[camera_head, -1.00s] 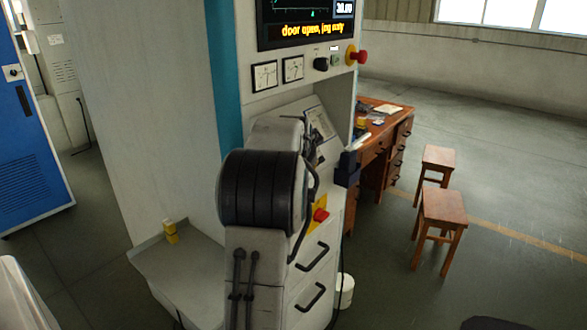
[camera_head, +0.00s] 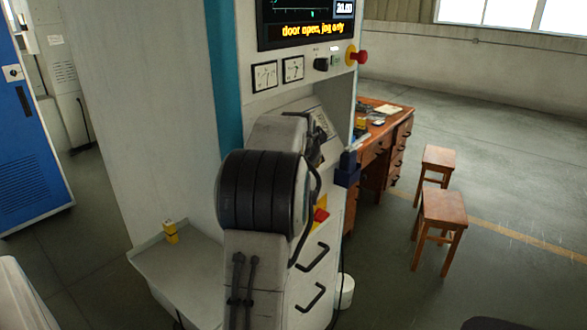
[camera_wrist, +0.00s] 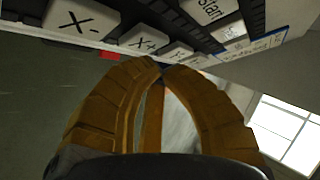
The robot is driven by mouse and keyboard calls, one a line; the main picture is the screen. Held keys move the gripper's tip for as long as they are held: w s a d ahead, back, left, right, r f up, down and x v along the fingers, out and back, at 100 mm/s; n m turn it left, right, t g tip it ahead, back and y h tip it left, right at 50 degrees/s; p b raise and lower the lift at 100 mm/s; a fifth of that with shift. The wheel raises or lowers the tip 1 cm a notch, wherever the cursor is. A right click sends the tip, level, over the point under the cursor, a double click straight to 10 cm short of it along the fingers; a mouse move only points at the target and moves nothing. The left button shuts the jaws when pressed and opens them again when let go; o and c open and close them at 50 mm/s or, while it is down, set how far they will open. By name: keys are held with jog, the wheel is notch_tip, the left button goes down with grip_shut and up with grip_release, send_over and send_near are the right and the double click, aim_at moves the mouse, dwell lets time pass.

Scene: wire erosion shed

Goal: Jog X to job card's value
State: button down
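My gripper (camera_wrist: 160,70) shows in the wrist view with its yellow-brown fingers curved together and the tips meeting, with nothing between them. The tips are just below the X+ key (camera_wrist: 144,42); I cannot tell whether they touch it. The X- key (camera_wrist: 82,20) is to the left, and a Start key (camera_wrist: 211,8) is above right. In the head view the screen (camera_head: 303,20) reads "door open, jog only"; its white number is too blurred to read surely. A white strip with handwriting (camera_wrist: 262,42) may be the job card. My arm hides most of the keypad in the head view.
A red emergency knob (camera_head: 358,56) and two dials (camera_head: 278,73) sit under the screen. A wooden desk (camera_head: 376,147) stands behind the machine on the right, with two stools (camera_head: 440,212). Yellow blocks (camera_head: 171,232) stand on the left ledge.

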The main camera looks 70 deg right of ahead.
jog(key=shift+w+f, duration=0.1)
jog(key=shift+f, duration=0.05)
jog(key=shift+w+d+f, duration=0.1)
jog(key=shift+w, duration=0.05)
dwell(0.4)
